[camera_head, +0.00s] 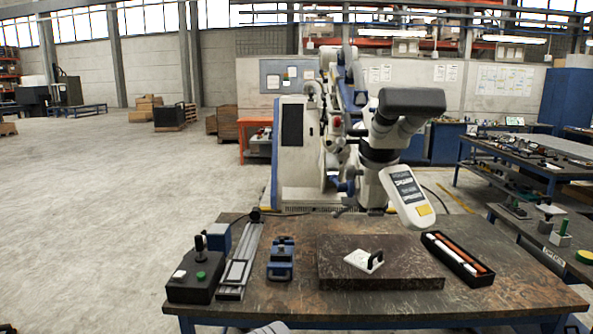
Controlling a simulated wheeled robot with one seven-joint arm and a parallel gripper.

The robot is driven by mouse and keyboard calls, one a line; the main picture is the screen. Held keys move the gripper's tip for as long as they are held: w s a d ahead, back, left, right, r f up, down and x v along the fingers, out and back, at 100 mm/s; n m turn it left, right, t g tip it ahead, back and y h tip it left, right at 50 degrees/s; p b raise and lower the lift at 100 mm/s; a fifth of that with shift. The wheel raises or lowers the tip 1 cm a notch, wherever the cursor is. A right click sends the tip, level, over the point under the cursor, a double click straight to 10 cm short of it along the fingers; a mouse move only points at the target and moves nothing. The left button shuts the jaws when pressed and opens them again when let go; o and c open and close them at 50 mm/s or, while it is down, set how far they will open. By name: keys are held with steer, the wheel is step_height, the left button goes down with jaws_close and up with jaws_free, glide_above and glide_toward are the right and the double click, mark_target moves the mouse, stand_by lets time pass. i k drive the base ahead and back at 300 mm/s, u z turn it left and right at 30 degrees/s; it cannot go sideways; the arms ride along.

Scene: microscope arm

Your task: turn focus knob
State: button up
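A microscope-like head (384,150) stands behind the workbench, right of the middle. It has a dark, eyepiece-like top (412,100), a white body and a tilted white box (408,196) with dark lettering and a yellow patch. Its lower end hangs close to the bench's far edge. I cannot tell which part is the focus knob. My gripper is not clearly in view; only a small pale grey piece, probably of my arm, shows at the bottom edge.
The workbench (350,306) carries a black control box (193,290), a metal rail (254,240), a blue vise (281,269), a dark slab (410,277) with a small white part (357,264), and a black tray (484,279) of rods. Its front strip is clear.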

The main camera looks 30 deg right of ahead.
mark_target(350, 172)
steer(key=u, duration=0.55)
steer(key=i, duration=1.4)
steer(key=z, duration=0.65)
